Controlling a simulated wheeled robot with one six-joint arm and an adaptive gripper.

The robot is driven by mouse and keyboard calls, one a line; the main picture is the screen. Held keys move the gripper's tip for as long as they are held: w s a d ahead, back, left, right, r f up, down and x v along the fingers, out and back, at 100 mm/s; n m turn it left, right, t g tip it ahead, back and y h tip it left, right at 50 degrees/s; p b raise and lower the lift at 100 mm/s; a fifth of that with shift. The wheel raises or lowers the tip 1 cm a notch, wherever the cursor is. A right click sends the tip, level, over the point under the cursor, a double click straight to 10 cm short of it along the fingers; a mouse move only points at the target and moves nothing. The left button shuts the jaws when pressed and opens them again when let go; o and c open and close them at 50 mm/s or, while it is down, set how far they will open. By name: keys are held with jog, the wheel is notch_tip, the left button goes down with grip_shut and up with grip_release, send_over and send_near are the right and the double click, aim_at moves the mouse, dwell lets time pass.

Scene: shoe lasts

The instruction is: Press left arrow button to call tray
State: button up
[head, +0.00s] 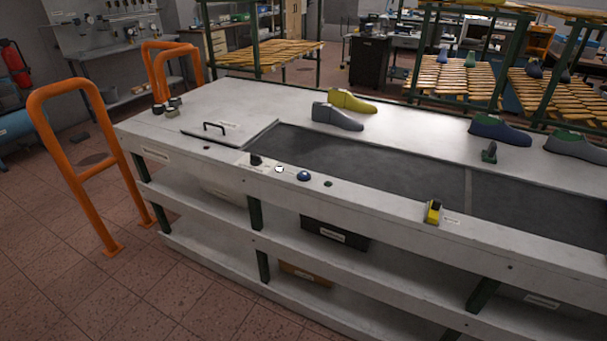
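A row of small controls runs along the front edge of a long white workbench (215,105). From left to right I see a dark knob (256,160), a white round button (279,169), a blue domed button (304,176) and a small dark green piece (328,183). Farther right is a yellow and black control (433,212). Arrow marks are too small to make out on any of them. A dark sunken belt (380,165) runs along the bench top. I cannot pick out a tray on it. My gripper is not in view.
Grey (337,117), yellow (352,100) and blue (500,130) shoe lasts stand along the bench's far side. A lid with a black handle (214,126) lies left of the belt. Orange rails (75,160) stand at the left. The tiled floor (110,290) in front is clear.

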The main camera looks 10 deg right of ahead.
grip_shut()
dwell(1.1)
